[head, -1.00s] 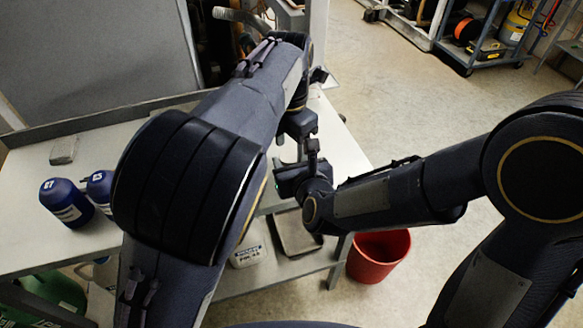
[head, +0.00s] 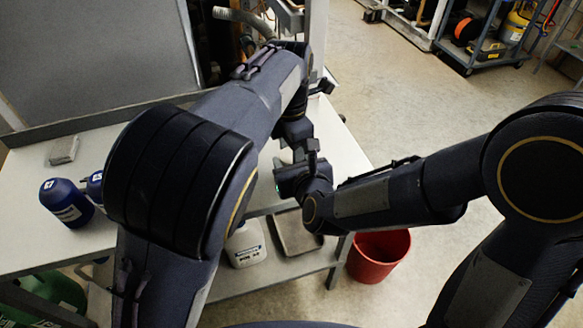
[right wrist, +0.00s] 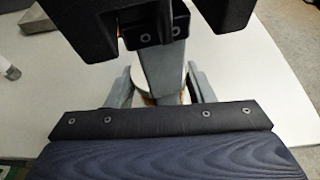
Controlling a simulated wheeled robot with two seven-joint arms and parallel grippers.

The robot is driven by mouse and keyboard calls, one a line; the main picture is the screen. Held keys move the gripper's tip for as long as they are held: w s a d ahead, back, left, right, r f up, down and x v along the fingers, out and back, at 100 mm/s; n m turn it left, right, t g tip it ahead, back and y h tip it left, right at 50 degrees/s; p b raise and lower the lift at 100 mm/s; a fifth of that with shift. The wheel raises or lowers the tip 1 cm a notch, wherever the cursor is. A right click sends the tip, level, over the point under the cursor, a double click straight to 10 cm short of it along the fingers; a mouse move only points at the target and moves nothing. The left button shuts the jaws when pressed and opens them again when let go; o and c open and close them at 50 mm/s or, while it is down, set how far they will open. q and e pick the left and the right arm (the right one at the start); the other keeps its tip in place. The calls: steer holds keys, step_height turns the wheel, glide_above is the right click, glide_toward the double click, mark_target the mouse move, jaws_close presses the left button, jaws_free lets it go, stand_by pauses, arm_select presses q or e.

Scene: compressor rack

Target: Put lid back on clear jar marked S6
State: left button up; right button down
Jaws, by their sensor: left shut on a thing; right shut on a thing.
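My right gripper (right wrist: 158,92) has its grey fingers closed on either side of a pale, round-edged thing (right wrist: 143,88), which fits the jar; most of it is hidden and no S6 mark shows. My left gripper (right wrist: 160,50) comes down from the top of the right wrist view, directly over that thing. What its jaws hold is hidden; by its place it fits the lid. In the head view my left gripper (head: 297,132) and right gripper (head: 296,180) meet over the right part of the table, and the arms cover jar and lid.
Blue bottles (head: 66,204) stand on the pale table (head: 30,235) at left, near a small grey block (head: 63,150). Below are a white labelled container (head: 246,246) and a grey tray (head: 297,238) on the lower shelf. A red bucket (head: 377,257) stands on the floor.

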mark_target(290, 155)
arm_select(q)
steer(key=m, duration=0.7)
steer(key=shift+s+m, duration=0.1)
steer(key=shift+m, duration=0.3)
steer(key=o, duration=1.1)
steer(key=shift+r, duration=2.35)
steer(key=shift+c, duration=1.2)
steer(key=shift+r+n, duration=0.7)
steer(key=shift+r, duration=0.95)
steer(key=shift+a, duration=0.1)
